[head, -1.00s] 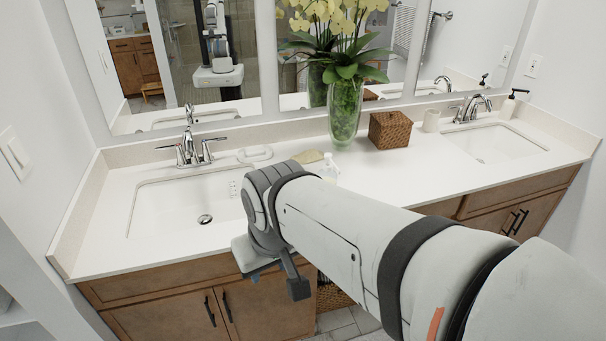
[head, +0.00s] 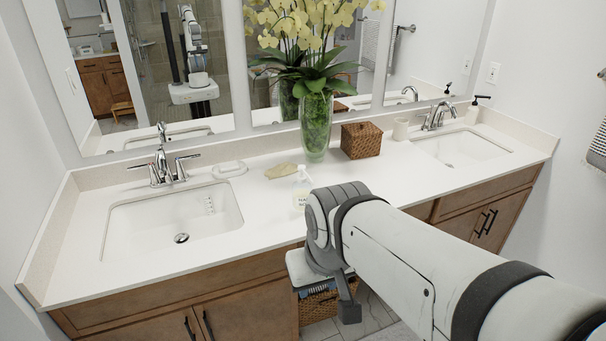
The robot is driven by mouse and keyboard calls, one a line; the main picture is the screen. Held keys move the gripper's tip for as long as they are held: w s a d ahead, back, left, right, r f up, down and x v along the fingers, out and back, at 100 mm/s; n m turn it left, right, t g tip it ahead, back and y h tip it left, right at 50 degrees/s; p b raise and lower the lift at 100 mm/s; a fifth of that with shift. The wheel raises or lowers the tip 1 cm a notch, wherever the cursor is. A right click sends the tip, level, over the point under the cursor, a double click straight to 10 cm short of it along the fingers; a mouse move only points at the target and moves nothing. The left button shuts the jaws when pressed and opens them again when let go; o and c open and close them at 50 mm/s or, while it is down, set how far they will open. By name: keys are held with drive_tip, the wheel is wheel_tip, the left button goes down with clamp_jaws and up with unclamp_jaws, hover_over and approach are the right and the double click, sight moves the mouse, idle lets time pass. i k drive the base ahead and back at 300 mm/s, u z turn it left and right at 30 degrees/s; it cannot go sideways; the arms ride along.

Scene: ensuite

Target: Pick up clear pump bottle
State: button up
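The clear pump bottle (head: 301,188) stands upright on the white countertop, to the right of the left sink. It has a white pump top and a pale label. My arm partly overlaps its lower right side in the picture. My gripper (head: 326,290) is at the end of my arm, in front of the counter's front edge and nearer to me than the bottle. It looks apart from the bottle.
A tan soap bar (head: 281,171) and a white dish (head: 229,169) lie behind the bottle. A glass vase with yellow orchids (head: 316,125), a woven box (head: 361,140) and a cup (head: 401,129) stand farther back. A black-pump bottle (head: 473,112) is by the right sink. A basket (head: 318,306) sits below.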

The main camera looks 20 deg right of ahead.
sight(301, 188)
drive_tip(key=z, duration=0.3)
drive_tip(key=i, duration=1)
drive_tip(key=u, duration=0.05)
drive_tip(key=k, duration=1)
drive_tip(key=z, duration=0.6)
drive_tip(key=i, duration=1.3)
drive_tip(key=u, duration=0.45)
